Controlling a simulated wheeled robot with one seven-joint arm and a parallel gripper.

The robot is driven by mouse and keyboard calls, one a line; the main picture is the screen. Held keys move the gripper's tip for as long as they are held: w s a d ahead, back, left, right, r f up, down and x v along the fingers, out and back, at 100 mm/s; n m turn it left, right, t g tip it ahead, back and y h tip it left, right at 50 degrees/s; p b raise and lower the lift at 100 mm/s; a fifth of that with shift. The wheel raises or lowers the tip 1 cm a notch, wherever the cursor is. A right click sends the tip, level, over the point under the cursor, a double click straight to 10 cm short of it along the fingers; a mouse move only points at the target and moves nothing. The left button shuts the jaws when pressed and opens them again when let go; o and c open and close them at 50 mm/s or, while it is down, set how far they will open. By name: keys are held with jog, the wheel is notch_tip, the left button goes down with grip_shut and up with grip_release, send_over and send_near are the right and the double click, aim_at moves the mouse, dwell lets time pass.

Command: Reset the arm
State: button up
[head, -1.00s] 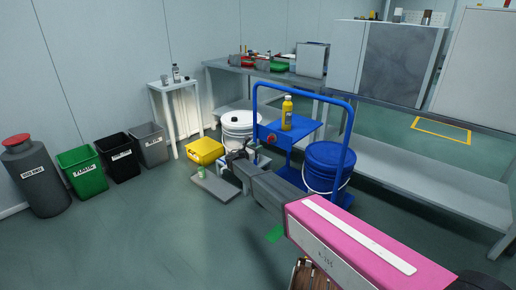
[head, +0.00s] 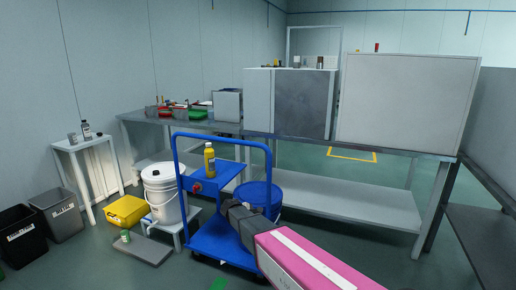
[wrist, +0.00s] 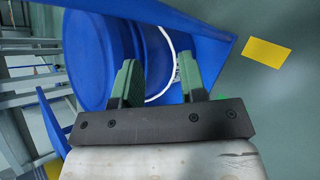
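My arm, with its pink link and dark grey wrist, reaches in from the bottom of the head view. My gripper shows in the wrist view (wrist: 162,84) with its two green fingers spread apart and nothing between them that I can see held. In the head view the fingers are too small or hidden to make out. Beyond the fingers is a blue bucket (wrist: 88,50) with a white wire handle. It also stands on the trolley in the head view (head: 262,191), partly hidden by my wrist. I cannot tell if the gripper touches it.
The blue trolley (head: 213,238) carries a yellow bottle (head: 210,158). A white bucket (head: 161,196), a yellow case (head: 126,211) and a low grey platform scale (head: 143,250) stand to its left. A long workbench (head: 350,200) runs behind. Floor is open at the front left.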

jog(key=s+d+r+m+g+y, duration=0.1)
jog(key=s+d+m+g+y, duration=0.5)
jog(key=s+d+m, duration=1)
jog(key=shift+s+d+m+y, duration=0.4)
jog(key=shift+s+d+y, duration=0.8)
jog(key=shift+s+d, duration=2.3)
jog(key=shift+s+a, duration=1)
jog(key=shift+a, duration=0.05)
